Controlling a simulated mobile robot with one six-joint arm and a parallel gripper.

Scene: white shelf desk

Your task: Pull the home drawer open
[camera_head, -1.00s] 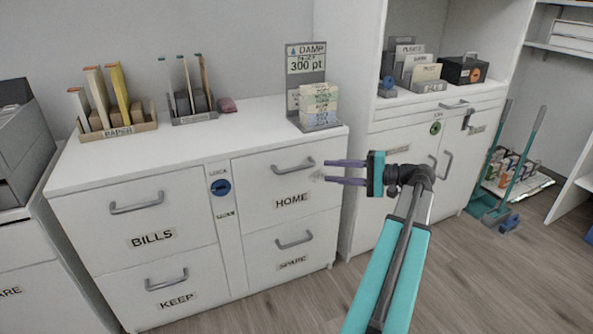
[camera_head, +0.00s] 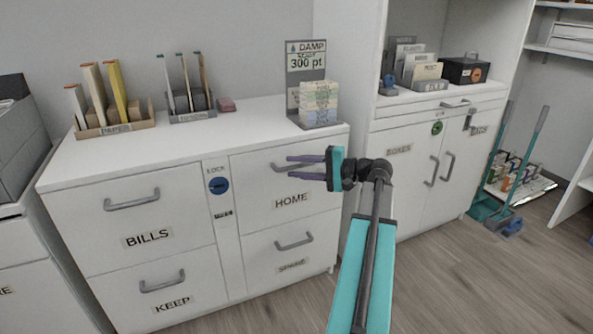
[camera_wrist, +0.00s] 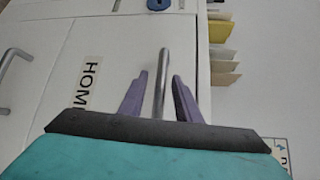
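The home drawer (camera_head: 250,192) is the upper right drawer of the white cabinet and looks shut. Its label reads HOME. Its grey bar handle (camera_head: 277,168) is partly hidden by my gripper (camera_head: 288,166). In the wrist view the handle (camera_wrist: 164,62) runs between the two purple fingers of my gripper (camera_wrist: 160,75). A gap shows on each side of the handle, so my gripper is open around it and not clamped.
A blue lock dial (camera_head: 218,186) sits left of the home drawer. The bills drawer (camera_head: 90,225), keep drawer (camera_head: 205,285) and spare drawer (camera_head: 260,255) look shut. A paper rack (camera_head: 115,130) and a damp sign stand (camera_head: 318,124) stand on top. Open floor (camera_head: 440,270) lies to the right.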

